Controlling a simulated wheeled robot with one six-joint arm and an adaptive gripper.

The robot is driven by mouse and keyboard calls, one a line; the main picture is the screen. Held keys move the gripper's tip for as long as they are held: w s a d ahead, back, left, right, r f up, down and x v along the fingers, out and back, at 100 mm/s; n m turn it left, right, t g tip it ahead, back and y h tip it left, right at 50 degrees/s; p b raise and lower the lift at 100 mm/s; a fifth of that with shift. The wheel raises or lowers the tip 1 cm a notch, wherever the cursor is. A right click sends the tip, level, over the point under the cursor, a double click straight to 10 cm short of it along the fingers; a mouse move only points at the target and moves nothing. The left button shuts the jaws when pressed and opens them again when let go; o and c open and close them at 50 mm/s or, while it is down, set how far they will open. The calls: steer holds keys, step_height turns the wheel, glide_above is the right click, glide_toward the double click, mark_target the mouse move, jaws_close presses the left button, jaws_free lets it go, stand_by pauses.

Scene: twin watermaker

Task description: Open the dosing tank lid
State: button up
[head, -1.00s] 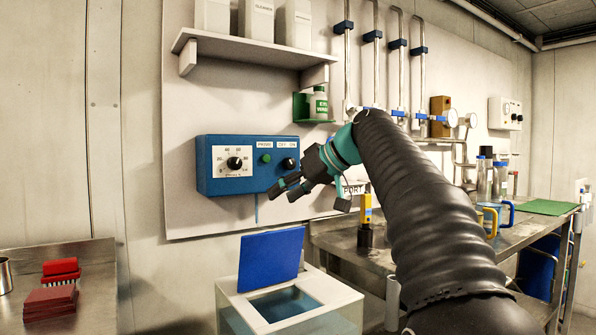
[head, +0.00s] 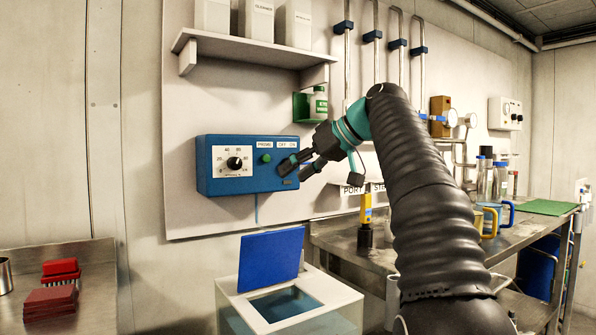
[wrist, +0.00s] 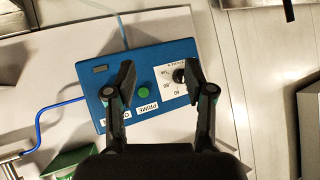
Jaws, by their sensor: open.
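The dosing tank (head: 345,296) is a pale box with a square opening in its top, low in the middle of the head view. Its blue lid (head: 270,259) stands raised at the back left edge of the opening, leaning a little. Bluish contents show inside. My gripper (head: 294,169) is open and empty, well above the tank and in front of the blue control box (head: 222,184). In the wrist view the open fingers (wrist: 160,82) show over the control box (wrist: 150,70); neither the tank nor the lid can be made out there.
The control box carries a dial (head: 234,163) and a green button (head: 266,158). A shelf (head: 245,50) with white containers hangs above it. A steel bench (head: 375,258) with a yellow device (head: 366,210) stands right of the tank. Red blocks (head: 50,299) lie on the left counter.

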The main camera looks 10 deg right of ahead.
stand_by(0.4)
steer(key=s+d+r, duration=0.2)
steer(key=s+d, duration=0.9)
steer(key=d, duration=0.1)
steer(key=shift+r, duration=0.4)
steer(key=shift+w, duration=0.1)
stand_by(0.4)
